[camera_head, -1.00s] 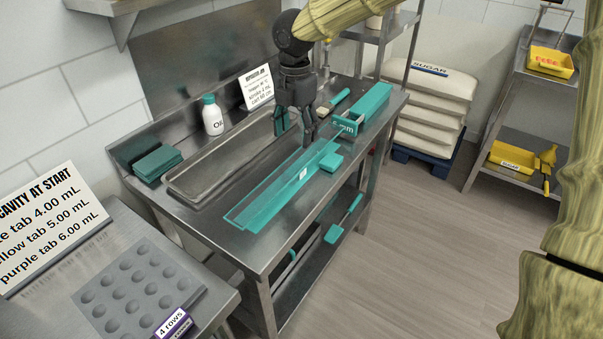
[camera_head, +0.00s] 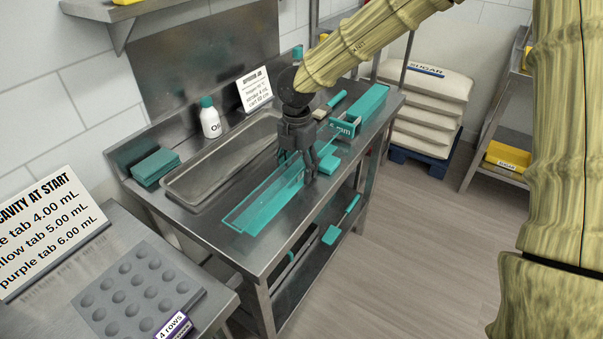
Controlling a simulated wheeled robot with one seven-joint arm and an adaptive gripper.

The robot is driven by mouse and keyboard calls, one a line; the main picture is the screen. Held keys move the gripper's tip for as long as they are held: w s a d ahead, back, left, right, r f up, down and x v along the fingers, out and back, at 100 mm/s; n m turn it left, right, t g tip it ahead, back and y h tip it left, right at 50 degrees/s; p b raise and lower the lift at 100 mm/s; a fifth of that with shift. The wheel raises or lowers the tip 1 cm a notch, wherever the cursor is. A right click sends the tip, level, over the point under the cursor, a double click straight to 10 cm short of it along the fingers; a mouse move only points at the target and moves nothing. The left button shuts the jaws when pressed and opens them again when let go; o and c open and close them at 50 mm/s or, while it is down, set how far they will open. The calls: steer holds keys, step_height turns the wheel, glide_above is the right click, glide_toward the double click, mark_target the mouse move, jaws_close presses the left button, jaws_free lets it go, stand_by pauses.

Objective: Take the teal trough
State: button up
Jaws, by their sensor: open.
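A long, narrow teal trough-like piece (camera_head: 262,208) lies along the front of the steel table. My gripper (camera_head: 298,172) points down, open, over the far part of this piece, and hides some of it. I cannot tell whether the fingers touch it. A second long teal box (camera_head: 370,107), with an open end and a label that seems to read "5 mm", lies at the table's far right. Either could be called a trough.
A small teal scraper (camera_head: 328,160) lies just right of my gripper. A steel tray (camera_head: 180,188), an oil bottle (camera_head: 210,120), teal cloths (camera_head: 155,167) and a sign (camera_head: 254,90) stand behind. Another teal tool (camera_head: 340,222) is on the lower shelf.

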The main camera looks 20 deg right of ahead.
mark_target(261, 204)
steer(key=shift+f, duration=0.1)
steer(key=c, duration=1.1)
steer(key=shift+r, duration=0.35)
steer(key=r, duration=0.3)
steer(key=shift+s+a+b, duration=0.15)
steer(key=shift+a+b, duration=0.05)
steer(key=shift+b, duration=0.1)
steer(key=s+a, duration=0.3)
steer(key=a, duration=0.1)
steer(key=s+a+r+b, duration=0.1)
steer(key=s+a, duration=0.2)
steer(key=s, duration=0.1)
steer(key=s+a+b, duration=0.1)
steer(key=s+a, duration=0.2)
steer(key=a, duration=0.1)
steer(key=shift+s+a+r, duration=0.15)
steer(key=shift+a, duration=0.15)
